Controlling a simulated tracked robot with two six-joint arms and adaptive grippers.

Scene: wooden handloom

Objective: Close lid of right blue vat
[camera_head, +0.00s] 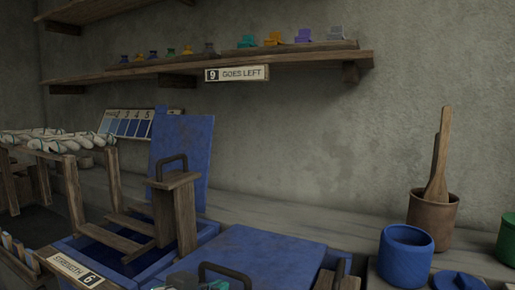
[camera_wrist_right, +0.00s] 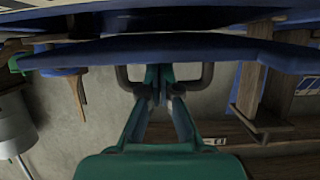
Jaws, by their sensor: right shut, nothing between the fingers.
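The right blue vat's lid (camera_head: 250,250) is a blue slab lying nearly flat at the bottom of the head view, with a dark handle (camera_head: 228,272). The wrist view shows the lid (camera_wrist_right: 190,52) almost edge-on, with its handle (camera_wrist_right: 207,78). The vat body is mostly hidden, so I cannot tell whether the lid is fully seated. My right gripper (camera_head: 215,285) barely shows at the bottom edge. In the wrist view its teal fingers (camera_wrist_right: 160,92) are shut and empty at the handle; I cannot tell whether they touch it. My left gripper is not in view.
The left vat's lid (camera_head: 185,145) stands upright, with a wooden frame (camera_head: 175,205) in front. A blue cup (camera_head: 405,258) and a brown pot (camera_head: 432,218) with wooden paddles stand at right. A shelf (camera_head: 300,58) crosses the wall above.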

